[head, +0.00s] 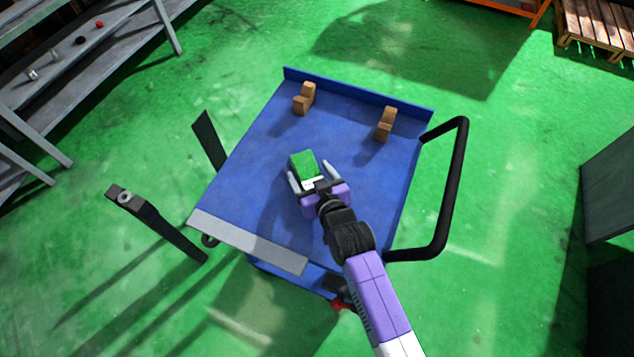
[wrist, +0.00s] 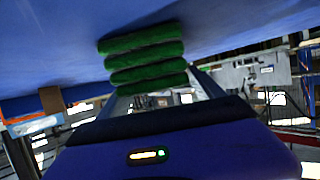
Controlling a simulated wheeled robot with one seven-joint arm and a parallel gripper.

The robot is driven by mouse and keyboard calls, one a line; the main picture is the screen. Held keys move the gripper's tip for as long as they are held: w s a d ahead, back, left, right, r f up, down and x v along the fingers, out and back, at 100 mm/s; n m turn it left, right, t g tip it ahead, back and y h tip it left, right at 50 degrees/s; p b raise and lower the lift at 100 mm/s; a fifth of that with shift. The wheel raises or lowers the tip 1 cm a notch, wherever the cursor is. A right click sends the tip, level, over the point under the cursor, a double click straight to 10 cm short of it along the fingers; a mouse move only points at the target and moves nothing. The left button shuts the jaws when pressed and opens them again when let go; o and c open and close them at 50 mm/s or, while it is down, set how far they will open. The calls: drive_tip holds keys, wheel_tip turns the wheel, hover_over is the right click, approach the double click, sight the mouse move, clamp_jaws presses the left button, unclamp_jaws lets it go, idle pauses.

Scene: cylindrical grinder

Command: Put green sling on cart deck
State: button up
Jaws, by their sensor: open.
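The green sling (head: 304,163) is a small folded bundle on the blue cart deck (head: 256,150), near its middle. In the wrist view the sling (wrist: 145,60) shows as stacked green folds against the blue deck surface (wrist: 45,60), which fills the top of that picture. It appears to touch the deck. My gripper (head: 308,175) is open just in front of the sling, with one pale finger on each side of its near end. I cannot tell whether either finger touches it.
Two wooden blocks (head: 304,99) (head: 385,125) stand near the deck's far raised edge. A black handle (head: 455,190) rises at the right. A dark post (head: 155,222) stands left of the cart. Deck space left of the sling is clear.

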drive_tip(key=v, duration=1)
drive_tip(key=shift+s+d+r+b, duration=0.15)
drive_tip(key=shift+s+d+b, duration=0.05)
drive_tip(key=shift+s+b, duration=0.15)
drive_tip(key=shift+s+d+r, duration=0.2)
drive_tip(key=shift+s+r, duration=0.1)
drive_tip(key=shift+s, duration=0.15)
